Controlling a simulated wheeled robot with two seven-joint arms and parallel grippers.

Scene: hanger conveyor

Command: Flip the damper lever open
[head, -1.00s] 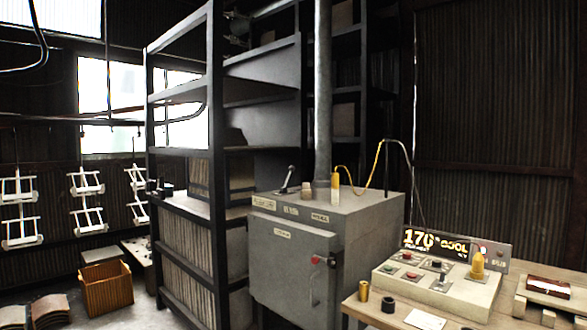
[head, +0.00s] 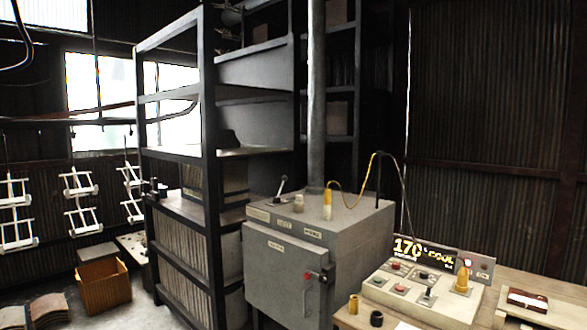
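The damper lever (head: 281,188) is a small dark rod with a light knob, leaning up to the right. It stands on the top of the grey oven cabinet (head: 330,213), near the left side, beside a pale knob (head: 298,203) and in front of the round flue pipe. Neither of my grippers shows in the head view.
A wooden bench (head: 500,282) at the right bears a control panel (head: 422,287), a display reading 170 and small parts. A black shelf rack (head: 210,165) stands left of the cabinet. An orange crate (head: 103,285) is on the floor. White hangers (head: 80,205) hang at the left.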

